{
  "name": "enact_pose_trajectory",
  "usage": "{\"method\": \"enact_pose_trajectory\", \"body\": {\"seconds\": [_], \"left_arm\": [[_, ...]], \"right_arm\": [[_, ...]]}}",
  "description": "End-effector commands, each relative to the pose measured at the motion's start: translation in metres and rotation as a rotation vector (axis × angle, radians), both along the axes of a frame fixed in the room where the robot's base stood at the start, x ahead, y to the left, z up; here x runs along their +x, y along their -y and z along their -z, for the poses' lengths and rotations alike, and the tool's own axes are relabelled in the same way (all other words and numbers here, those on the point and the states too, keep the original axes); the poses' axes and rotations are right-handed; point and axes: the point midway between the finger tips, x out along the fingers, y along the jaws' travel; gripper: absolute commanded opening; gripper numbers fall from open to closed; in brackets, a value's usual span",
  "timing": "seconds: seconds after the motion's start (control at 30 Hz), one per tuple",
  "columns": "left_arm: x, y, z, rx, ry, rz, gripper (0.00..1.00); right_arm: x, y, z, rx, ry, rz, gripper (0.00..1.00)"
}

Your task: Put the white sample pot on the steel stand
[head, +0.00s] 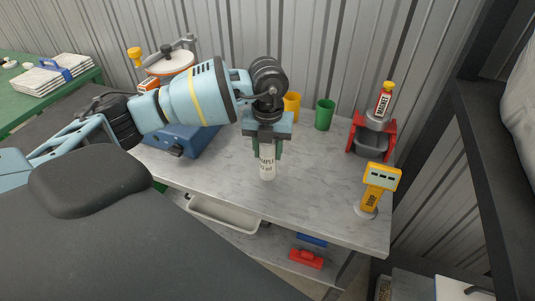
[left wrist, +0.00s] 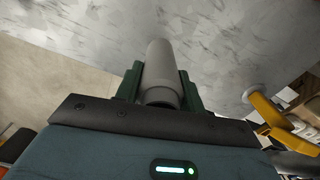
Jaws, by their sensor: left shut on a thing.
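The white sample pot (head: 267,170) is a slim upright cylinder with dark lettering, near the middle of the grey marbled bench. My left gripper (head: 267,153) points down and is shut on its upper part, one finger on each side. The pot also shows between the dark green fingers of that gripper (left wrist: 160,92) in the left wrist view. I cannot tell whether its base touches the bench. I cannot identify the steel stand with certainty; a round steel base (head: 364,212) carries a yellow device at the bench's right front. My right gripper is not in view.
Green (head: 324,115) and yellow (head: 292,106) cups stand behind my gripper. A blue device (head: 190,141) is left. Bench (head: 310,195) right of the pot is clear.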

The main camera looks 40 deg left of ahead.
Motion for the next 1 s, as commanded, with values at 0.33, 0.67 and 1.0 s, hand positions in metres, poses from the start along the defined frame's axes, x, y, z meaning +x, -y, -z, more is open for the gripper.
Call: {"method": "enact_pose_trajectory", "body": {"seconds": [0.33, 0.67, 1.0], "left_arm": [[0.000, 0.000, 0.020, 0.000, 0.001, -0.001, 0.14], [0.000, 0.000, 0.024, 0.000, 0.000, 0.000, 0.53], [0.000, 0.000, 0.023, 0.000, 0.000, 0.000, 0.61]], "right_arm": [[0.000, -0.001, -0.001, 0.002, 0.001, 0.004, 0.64], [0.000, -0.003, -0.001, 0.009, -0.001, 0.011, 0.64], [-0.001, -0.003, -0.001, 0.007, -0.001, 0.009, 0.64]]}}
